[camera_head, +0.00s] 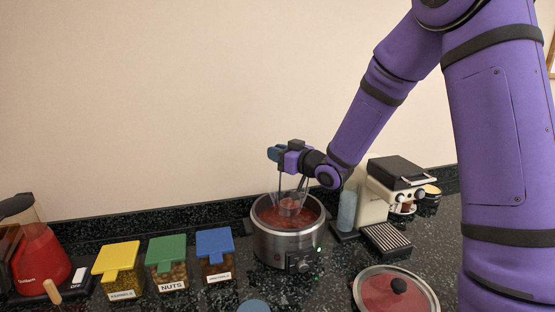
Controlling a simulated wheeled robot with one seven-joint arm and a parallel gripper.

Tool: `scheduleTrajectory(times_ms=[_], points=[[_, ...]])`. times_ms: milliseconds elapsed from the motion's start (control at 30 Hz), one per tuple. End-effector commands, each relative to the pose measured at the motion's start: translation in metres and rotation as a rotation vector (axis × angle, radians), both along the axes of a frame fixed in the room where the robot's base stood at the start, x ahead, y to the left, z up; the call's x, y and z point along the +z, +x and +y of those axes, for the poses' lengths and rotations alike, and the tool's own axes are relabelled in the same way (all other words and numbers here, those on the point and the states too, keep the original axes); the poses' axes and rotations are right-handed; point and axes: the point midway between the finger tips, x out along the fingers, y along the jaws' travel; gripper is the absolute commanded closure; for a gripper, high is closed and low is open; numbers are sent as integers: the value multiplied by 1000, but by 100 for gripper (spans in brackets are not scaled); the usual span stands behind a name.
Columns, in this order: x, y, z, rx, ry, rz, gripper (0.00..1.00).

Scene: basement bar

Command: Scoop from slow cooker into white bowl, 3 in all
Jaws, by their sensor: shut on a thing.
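The slow cooker (284,243) is a round steel pot with its top open and red-brown food (270,213) inside. My gripper (283,156) is above the pot, shut on a scoop. The scoop (289,207) has its lower end inside the rim, at the food; how deep it sits and whether it holds food I cannot tell. A blue piece shows at the gripper, perhaps the scoop's handle. No white bowl is visible in this view.
A glass lid (372,292) lies at front right. Jars with yellow (118,258), green (167,250) and blue (214,242) lids stand left, beyond them a red appliance (42,262). A coffee machine (398,178) stands behind right. A blue round object (254,306) is cut off below.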

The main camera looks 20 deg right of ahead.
Motion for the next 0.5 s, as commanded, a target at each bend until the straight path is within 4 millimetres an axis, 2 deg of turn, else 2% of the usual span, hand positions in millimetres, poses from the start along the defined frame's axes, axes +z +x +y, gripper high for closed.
scheduleTrajectory(times_ms=[500], points=[[32, 0, 0, 0, 0, -1, 100]])
